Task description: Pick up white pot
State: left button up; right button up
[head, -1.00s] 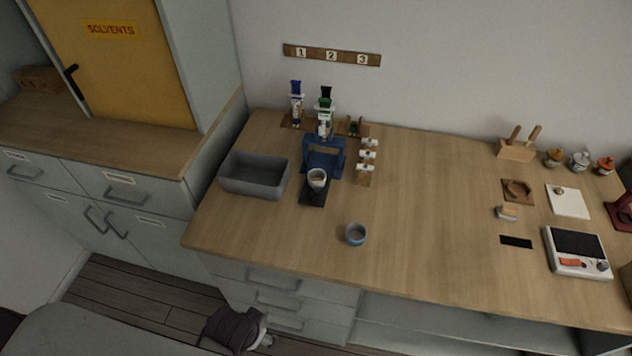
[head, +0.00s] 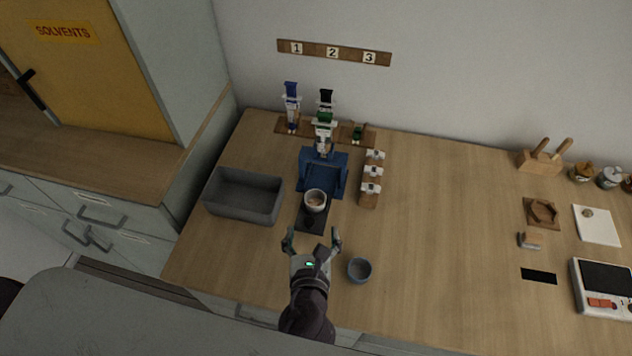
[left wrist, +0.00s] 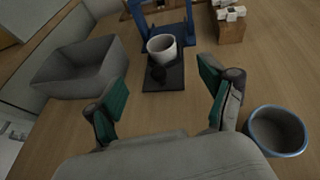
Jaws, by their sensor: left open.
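The white pot (head: 315,201) stands upright on a small dark mat (head: 312,220), in front of the blue dispenser stand (head: 322,172). Something brownish shows inside it. In the left wrist view the white pot (left wrist: 162,47) is ahead, between the fingers and beyond their tips. My left gripper (head: 312,240) is open and empty, apart from the pot on its near side. Its green-padded fingers (left wrist: 163,97) are spread wide in the left wrist view. My right gripper is not in view.
A grey bin (head: 243,196) stands left of the mat. A blue-grey cup (head: 359,270) stands close to the right of my left gripper. A wooden block with white-topped pieces (head: 371,181) is right of the stand. The table right of that is mostly clear.

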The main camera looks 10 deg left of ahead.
aim_at(315, 192)
pick_arm(q)
jog(key=shift+w, duration=0.4)
jog(key=x, duration=0.3)
jog(key=shift+w, duration=0.4)
jog(key=x, duration=0.2)
jog(key=shift+w+a+f+p, duration=0.1)
jog(key=shift+w+f+p, duration=0.05)
jog(key=shift+f+p, duration=0.15)
jog(key=shift+w+a+f, duration=0.15)
jog(key=shift+w, duration=0.9)
jog(key=x, duration=0.2)
jog(key=shift+w+f, duration=0.1)
jog(key=shift+w, duration=0.15)
jog(key=shift+w+a+f, duration=0.15)
jog(key=shift+w, duration=0.2)
jog(key=c, duration=0.8)
jog(key=shift+c, duration=0.4)
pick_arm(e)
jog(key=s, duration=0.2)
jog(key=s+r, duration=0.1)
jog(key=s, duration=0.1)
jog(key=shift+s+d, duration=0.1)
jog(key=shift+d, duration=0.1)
